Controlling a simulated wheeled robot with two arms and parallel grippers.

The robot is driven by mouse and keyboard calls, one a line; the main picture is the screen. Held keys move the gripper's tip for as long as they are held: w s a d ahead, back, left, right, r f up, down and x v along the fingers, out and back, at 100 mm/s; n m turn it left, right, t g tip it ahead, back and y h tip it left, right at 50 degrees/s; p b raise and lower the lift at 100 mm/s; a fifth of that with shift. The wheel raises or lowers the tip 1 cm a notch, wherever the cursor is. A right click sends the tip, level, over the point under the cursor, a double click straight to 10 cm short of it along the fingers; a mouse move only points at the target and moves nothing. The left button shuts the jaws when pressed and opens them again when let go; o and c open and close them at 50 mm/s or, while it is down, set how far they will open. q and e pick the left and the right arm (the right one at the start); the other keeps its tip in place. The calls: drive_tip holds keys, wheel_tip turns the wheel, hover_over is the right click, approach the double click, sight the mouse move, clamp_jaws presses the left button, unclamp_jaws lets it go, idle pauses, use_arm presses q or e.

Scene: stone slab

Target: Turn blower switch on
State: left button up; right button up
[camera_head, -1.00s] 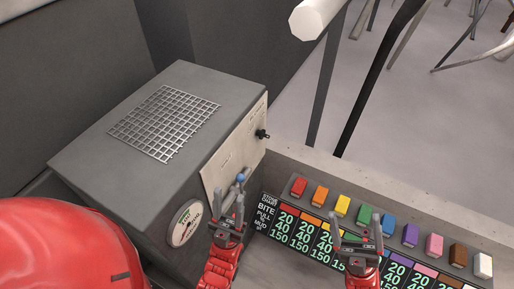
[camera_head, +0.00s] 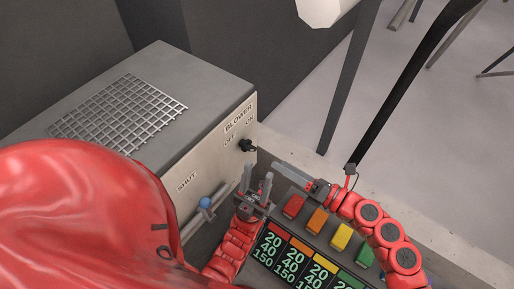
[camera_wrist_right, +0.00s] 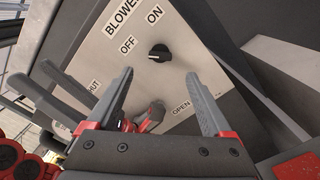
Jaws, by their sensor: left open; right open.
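The blower switch is a small black knob (camera_head: 246,145) on the pale front panel of a grey box, below the BLOWER label with OFF and ON. It also shows in the right wrist view (camera_wrist_right: 159,53), where its white mark points left, nearer OFF than ON. My right gripper (camera_head: 285,170) reaches in from the right, open, its fingers toward the panel, apart from the knob. In the right wrist view its open fingers (camera_wrist_right: 158,76) point toward the panel, with the knob above and between their tips. My left gripper (camera_head: 256,178) is open and empty below the knob.
A lever with a blue ball (camera_head: 205,203) sits beside SHUT, left of my left gripper. A row of coloured blocks, including a red one (camera_head: 293,206), lies above a number board. A grille (camera_head: 118,112) tops the box. A grey post (camera_head: 348,80) stands behind.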

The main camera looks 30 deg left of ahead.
sight(254, 149)
drive_tip(key=a, duration=0.2)
drive_tip(key=a+p, duration=0.1)
drive_tip(key=a, duration=0.2)
drive_tip(key=w+a, duration=0.1)
drive_tip(key=a, duration=0.2)
drive_tip(key=shift+w+a+r, duration=0.1)
drive_tip(key=shift+w+a, duration=0.1)
drive_tip(key=shift+a, duration=0.5)
drive_tip(key=shift+p, duration=0.3)
clamp_jaws()
